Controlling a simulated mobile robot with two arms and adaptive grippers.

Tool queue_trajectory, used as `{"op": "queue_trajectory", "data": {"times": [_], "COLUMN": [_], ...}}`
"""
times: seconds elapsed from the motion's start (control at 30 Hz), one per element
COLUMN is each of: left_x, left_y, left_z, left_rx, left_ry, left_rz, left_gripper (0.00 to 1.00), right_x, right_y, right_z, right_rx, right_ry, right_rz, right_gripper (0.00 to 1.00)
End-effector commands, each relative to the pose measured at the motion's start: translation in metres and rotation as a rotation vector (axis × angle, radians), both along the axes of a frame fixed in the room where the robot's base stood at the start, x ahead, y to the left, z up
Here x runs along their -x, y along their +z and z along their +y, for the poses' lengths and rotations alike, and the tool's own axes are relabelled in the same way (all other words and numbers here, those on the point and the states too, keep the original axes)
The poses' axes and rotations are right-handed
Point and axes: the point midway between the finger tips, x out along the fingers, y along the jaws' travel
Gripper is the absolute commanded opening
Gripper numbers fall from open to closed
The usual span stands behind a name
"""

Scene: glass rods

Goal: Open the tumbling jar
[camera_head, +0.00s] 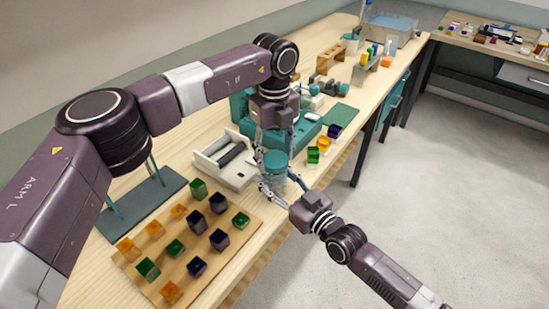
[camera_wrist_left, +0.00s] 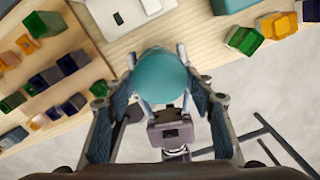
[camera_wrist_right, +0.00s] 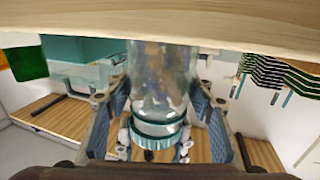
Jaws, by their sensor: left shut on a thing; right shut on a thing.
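The tumbling jar has a round teal lid (camera_head: 275,160) and a clear glass body (camera_wrist_right: 162,80) with blurred brownish contents. It is near the front edge of the bench, between my two grippers. My left gripper (camera_wrist_left: 160,90) reaches down from above, with its fingers closed on opposite sides of the lid. The lid fills the space between them in the left wrist view. My right gripper (camera_head: 276,186) comes from the front, low down, with its fingers on both sides of the glass body. The lid appears on the jar. The base is hidden, so I cannot tell whether it touches the bench.
A wooden board (camera_head: 222,258) with several coloured cubes lies to the left. A white device (camera_head: 222,160) stands behind the jar. More coloured blocks (camera_head: 314,154) sit just right of it. Racks and a clear tank (camera_head: 388,30) are further back. Open floor lies right.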

Motion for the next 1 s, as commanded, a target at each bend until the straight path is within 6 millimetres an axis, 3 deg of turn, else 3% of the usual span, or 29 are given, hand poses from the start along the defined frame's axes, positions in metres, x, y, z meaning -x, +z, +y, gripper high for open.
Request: {"op": "queue_trajectory", "data": {"times": [0.57, 0.83, 1.0], "left_x": [0.001, 0.001, 0.001], "left_y": [0.008, 0.039, 0.046], "left_z": [0.000, 0.000, 0.000], "left_rx": [-0.001, 0.000, -0.001], "left_ry": [-0.001, 0.000, -0.001], "left_rz": [0.003, 0.001, 0.004], "left_gripper": [0.20, 0.20, 0.20], "right_x": [-0.001, -0.001, -0.001], "right_y": [0.001, 0.001, 0.001], "right_z": [-0.001, -0.001, -0.001], "right_rx": [-0.001, -0.001, -0.001], "right_ry": [-0.002, -0.002, -0.002], "right_rz": [-0.002, -0.002, -0.002], "right_gripper": [0.00, 0.00, 0.00]}}
